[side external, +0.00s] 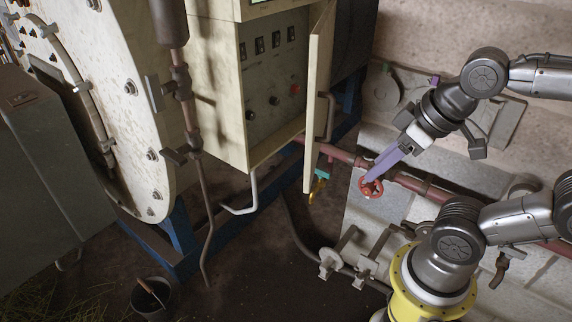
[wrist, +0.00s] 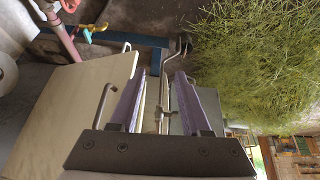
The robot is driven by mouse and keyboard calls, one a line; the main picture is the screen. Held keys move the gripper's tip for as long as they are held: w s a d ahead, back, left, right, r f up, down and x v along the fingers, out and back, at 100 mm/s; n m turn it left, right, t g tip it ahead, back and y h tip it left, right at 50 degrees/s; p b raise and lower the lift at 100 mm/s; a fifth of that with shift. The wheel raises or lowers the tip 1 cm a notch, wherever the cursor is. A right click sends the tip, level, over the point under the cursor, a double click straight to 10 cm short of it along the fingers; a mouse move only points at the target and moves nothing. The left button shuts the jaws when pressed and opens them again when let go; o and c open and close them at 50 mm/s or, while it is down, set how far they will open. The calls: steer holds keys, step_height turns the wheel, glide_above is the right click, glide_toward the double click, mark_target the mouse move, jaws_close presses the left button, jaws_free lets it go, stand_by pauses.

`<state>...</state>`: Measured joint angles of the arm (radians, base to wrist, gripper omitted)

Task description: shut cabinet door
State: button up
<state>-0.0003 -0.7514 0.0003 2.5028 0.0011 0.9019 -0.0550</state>
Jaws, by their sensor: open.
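The cream cabinet (side external: 222,95) has its door (side external: 318,90) standing open, seen nearly edge-on, at the right of its control panel. A dark bar handle (side external: 328,116) is on the door's outer face. My gripper (side external: 368,180), with purple fingers, is to the right of the door and apart from the handle in the side view. In the wrist view my gripper (wrist: 167,75) is open, with nothing clearly held between its fingers. The door (wrist: 70,110) fills the left of that view, its handle (wrist: 105,103) beside the left finger. The left finger hides part of the door's edge.
A red valve wheel (side external: 371,187) and a red pipe (side external: 410,184) lie behind my fingertips in the side view. A large round vessel (side external: 110,75) stands left of the cabinet. A bent pipe (side external: 240,205) hangs below it. Green herbs (wrist: 250,65) are heaped at upper right in the wrist view.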

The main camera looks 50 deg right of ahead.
steer(key=w+d+r+n+g+y, duration=0.1)
steer(key=w+r+n+g+y, duration=0.1)
steer(key=w+r+n, duration=0.7)
steer(key=m, duration=0.3)
glide_above(329, 139)
steer(key=shift+y, duration=0.3)
steer(key=f, duration=1.1)
steer(key=shift+w+d, duration=0.15)
steer(key=shift+d, duration=0.15)
jaws_close()
